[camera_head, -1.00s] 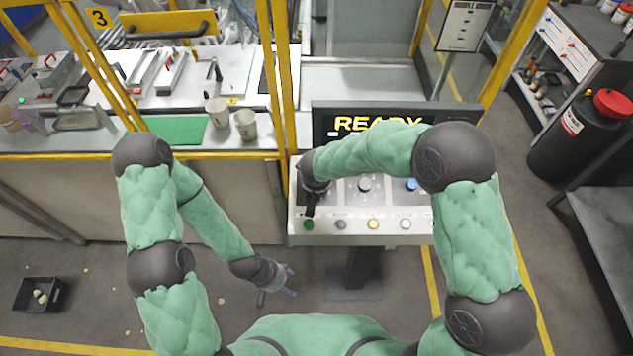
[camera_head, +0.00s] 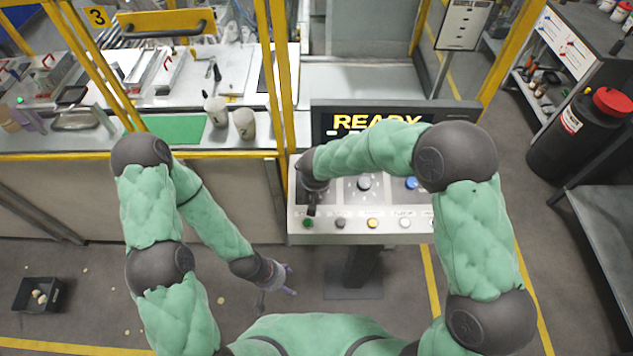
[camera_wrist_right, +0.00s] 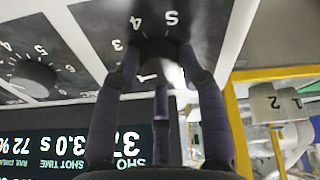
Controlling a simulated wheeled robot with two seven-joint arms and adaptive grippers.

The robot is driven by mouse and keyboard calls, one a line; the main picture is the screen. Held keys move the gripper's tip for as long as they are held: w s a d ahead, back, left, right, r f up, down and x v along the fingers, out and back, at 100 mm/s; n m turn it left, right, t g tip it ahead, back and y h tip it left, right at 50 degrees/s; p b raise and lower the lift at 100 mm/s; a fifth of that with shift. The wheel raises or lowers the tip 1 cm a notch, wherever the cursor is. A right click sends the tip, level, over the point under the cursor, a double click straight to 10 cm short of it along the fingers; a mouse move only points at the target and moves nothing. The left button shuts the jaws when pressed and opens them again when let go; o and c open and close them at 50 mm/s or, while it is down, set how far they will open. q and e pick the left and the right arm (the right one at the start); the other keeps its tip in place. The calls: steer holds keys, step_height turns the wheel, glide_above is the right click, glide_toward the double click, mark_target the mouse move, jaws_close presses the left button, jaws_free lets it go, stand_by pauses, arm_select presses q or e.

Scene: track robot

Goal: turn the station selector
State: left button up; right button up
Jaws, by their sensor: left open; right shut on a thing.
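The control panel (camera_head: 330,238) stands in front of me under a dark screen (camera_head: 440,115) reading READY. My right gripper (camera_head: 311,204) reaches down onto the panel's left part and hides the dial there. In the right wrist view its fingers (camera_wrist_right: 158,82) are shut around a dark round knob (camera_wrist_right: 150,48) with numbers printed around it; I take this as the station selector. Its pointer direction is unclear. A second numbered dial (camera_wrist_right: 32,80) is beside it, and a middle dial (camera_head: 364,183) shows in the head view. My left gripper (camera_head: 280,280) is open and empty, low over the floor.
A row of coloured buttons (camera_head: 372,223) runs along the panel's front edge, close below my right gripper. Yellow guard posts (camera_head: 272,80) stand left of the screen. A workbench with cups (camera_head: 244,124) is behind them. A black drum (camera_head: 568,135) stands at right.

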steer(key=shift+w+a+r, duration=0.15)
steer(key=shift+w+r, duration=0.15)
steer(key=shift+n+y, duration=0.3)
steer(key=shift+n, duration=1.5)
steer(key=shift+r+n, duration=0.1)
steer(key=shift+n, duration=0.8)
steer(key=shift+n+y+p, duration=0.3)
steer(key=shift+n+p, duration=0.25)
steer(key=shift+n, duration=0.45)
steer(key=n+g+p, duration=0.1)
steer(key=n+p, duration=0.3)
steer(key=n, duration=0.1)
steer(key=shift+y, duration=0.3)
steer(key=shift+s+f+n+p, duration=0.1)
steer(key=shift+f+n+p, duration=0.1)
steer(key=shift+n+p, duration=1.3)
steer(key=shift+g, duration=0.3)
steer(key=shift+f, duration=0.1)
